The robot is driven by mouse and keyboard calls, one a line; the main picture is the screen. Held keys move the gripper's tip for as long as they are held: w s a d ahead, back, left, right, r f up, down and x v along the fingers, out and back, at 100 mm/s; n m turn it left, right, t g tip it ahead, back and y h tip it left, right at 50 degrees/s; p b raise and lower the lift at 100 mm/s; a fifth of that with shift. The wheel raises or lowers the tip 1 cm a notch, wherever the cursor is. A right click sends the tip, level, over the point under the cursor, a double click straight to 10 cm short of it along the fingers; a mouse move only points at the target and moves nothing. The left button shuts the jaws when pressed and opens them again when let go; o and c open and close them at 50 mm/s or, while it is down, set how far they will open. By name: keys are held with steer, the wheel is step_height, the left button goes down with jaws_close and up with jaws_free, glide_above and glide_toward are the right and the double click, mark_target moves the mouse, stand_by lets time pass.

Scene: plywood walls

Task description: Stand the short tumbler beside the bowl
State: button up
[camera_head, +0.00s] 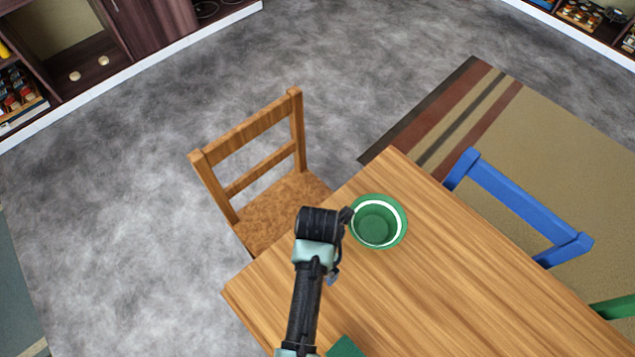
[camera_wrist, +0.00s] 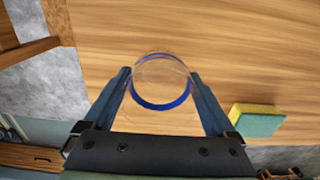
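The short tumbler (camera_wrist: 160,82) is clear with a blue ring, and in the wrist view it is between the two fingers of my gripper (camera_wrist: 160,78). Both fingers lie close along its sides. I cannot tell whether they press on it, or whether it rests on the table. In the head view the tumbler is hidden, apparently behind my arm. The bowl (camera_head: 377,222) is green with a white band inside and stands on the wooden table, just right of my arm's bend. It looks empty. The bowl is not in the wrist view.
A yellow and green sponge (camera_wrist: 258,119) lies on the table (camera_head: 440,270), right of the tumbler in the wrist view. A wooden chair (camera_head: 262,165) stands at the table's upper-left edge, a blue chair (camera_head: 525,205) at the right. Tabletop right of the bowl is clear.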

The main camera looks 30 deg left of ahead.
steer(key=shift+o, duration=0.4)
steer(key=shift+r, duration=0.55)
step_height(320, 180, up, 11)
steer(key=p, duration=0.1)
steer(key=shift+r, duration=0.15)
